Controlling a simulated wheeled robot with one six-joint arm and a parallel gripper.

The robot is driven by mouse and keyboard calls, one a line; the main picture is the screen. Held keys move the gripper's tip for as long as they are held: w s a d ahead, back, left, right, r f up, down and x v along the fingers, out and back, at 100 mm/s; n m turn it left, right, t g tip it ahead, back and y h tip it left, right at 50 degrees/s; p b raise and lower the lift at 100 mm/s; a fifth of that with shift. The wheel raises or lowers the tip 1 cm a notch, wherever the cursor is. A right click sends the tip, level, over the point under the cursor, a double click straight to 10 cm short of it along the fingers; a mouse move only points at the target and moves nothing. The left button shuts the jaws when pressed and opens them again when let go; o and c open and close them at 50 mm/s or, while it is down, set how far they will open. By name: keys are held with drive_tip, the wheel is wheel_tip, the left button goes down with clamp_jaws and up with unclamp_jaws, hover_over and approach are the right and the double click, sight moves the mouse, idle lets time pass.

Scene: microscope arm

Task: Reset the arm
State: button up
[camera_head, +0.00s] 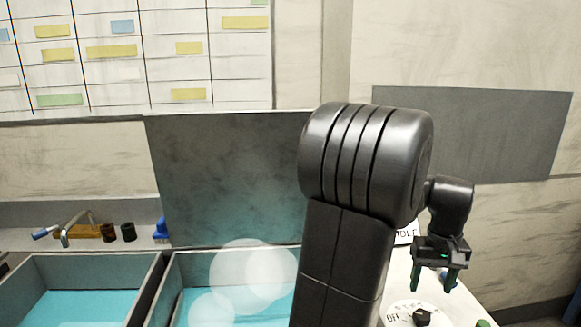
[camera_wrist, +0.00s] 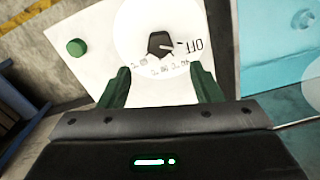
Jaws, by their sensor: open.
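My gripper (camera_head: 435,284) is open and empty at the end of my arm, on the right of the head view, above a white panel. In the wrist view its two green fingers (camera_wrist: 160,72) are spread apart, with nothing between them but the panel. A black knob (camera_wrist: 160,44) on a round white dial (camera_wrist: 135,20) lies just beyond the fingertips, apart from them. "OFF" is printed beside the knob. The knob (camera_head: 422,317) also shows low in the head view. A green button (camera_wrist: 76,47) is on the panel left of the dial.
Two grey trays with blue floors (camera_head: 75,308) (camera_head: 172,290) stand at the left and middle.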

sight(423, 314)
wheel_tip(423, 314, down, 9)
drive_tip(key=shift+f, duration=0.1)
idle(0.5)
